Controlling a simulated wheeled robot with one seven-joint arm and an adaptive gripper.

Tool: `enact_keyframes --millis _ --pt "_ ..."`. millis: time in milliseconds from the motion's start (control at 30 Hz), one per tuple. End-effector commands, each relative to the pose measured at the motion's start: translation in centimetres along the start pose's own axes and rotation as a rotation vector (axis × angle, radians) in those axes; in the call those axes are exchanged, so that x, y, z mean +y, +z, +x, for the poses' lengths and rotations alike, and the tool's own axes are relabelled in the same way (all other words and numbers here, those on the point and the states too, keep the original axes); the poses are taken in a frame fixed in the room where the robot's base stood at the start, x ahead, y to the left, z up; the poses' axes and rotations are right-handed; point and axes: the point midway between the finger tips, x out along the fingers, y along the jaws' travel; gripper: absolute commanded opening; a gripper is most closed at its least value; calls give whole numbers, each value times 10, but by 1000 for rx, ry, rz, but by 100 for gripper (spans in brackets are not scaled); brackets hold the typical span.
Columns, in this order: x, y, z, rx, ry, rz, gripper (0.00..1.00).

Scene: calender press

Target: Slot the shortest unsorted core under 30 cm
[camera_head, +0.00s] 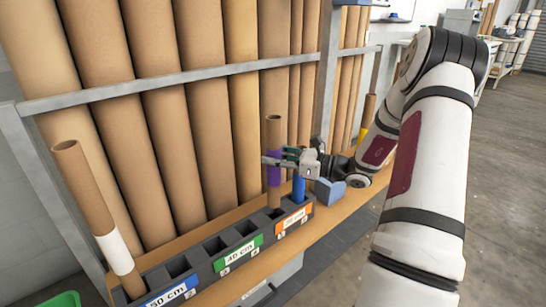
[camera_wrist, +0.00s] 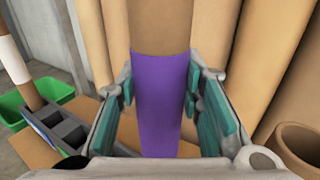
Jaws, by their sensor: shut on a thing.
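A brown cardboard core with a purple band (camera_head: 274,170) stands upright in my gripper (camera_head: 286,160). My gripper is shut on the purple band, with a finger on each side of it in the wrist view (camera_wrist: 160,100). The core's lower end is at the orange-labelled end of the dark slotted rack (camera_head: 205,270); I cannot tell whether it is inside a slot or just above. A short blue core (camera_head: 299,187) stands in the rack beside it. The rack has a blue label (camera_head: 170,294), a green label (camera_head: 238,253) and an orange label (camera_head: 293,220).
A white-banded core (camera_head: 108,245) leans in the rack's left end. Tall brown tubes (camera_head: 150,120) stand behind a metal rail (camera_head: 190,77). Another core (camera_head: 369,107) stands right of my gripper. A green bin (camera_head: 62,300) is at the lower left. Open floor lies at the right.

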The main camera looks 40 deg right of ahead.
Motion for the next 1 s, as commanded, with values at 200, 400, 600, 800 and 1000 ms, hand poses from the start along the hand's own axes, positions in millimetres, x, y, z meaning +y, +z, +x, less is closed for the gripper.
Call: enact_keyframes --millis 200,400,600,800,1000 --pt "0 -17 0 0 0 0 4" --pt "0 -28 0 0 0 0 4" --pt "0 -41 0 0 1 0 4" --pt "0 -53 0 0 1 0 4" --pt "0 -66 0 0 1 0 4"
